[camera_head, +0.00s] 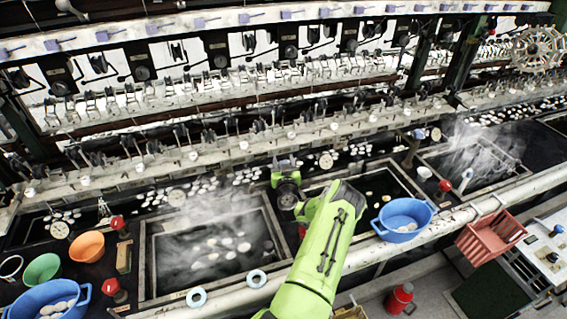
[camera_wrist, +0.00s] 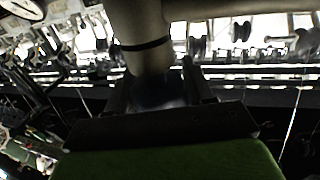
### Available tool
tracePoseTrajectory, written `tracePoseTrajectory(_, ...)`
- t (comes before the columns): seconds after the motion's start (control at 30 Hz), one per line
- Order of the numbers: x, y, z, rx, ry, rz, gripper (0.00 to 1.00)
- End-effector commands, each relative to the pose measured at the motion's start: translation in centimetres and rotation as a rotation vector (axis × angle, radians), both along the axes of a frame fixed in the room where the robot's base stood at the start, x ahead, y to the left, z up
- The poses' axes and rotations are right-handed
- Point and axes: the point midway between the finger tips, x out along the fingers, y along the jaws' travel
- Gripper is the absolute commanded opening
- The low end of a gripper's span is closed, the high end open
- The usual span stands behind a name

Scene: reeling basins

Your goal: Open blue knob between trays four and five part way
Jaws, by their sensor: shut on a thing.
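My green arm reaches up the middle of the head view, with my gripper (camera_head: 286,165) at the back edge between a steaming basin (camera_head: 146,250) and a darker basin (camera_head: 405,178). In the wrist view my gripper (camera_wrist: 160,84) is shut on a dark bluish thing, apparently the blue knob (camera_wrist: 160,98), below a thick grey pipe (camera_wrist: 143,40). The image is dim there, so the knob's turn cannot be told. No tray numbers are readable.
Red knobs (camera_head: 117,223), an orange bowl (camera_head: 87,246) and a green bowl (camera_head: 42,269) are at left. Reeling machinery (camera_head: 240,140) runs close behind my gripper. Steam blurs parts of the basins.

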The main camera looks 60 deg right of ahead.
Motion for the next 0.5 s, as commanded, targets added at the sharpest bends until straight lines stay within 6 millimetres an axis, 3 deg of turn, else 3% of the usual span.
tracePoseTrajectory(0.5, 0.40, 0.24, -0.81, -0.011, -0.001, 0.324, 0.22)
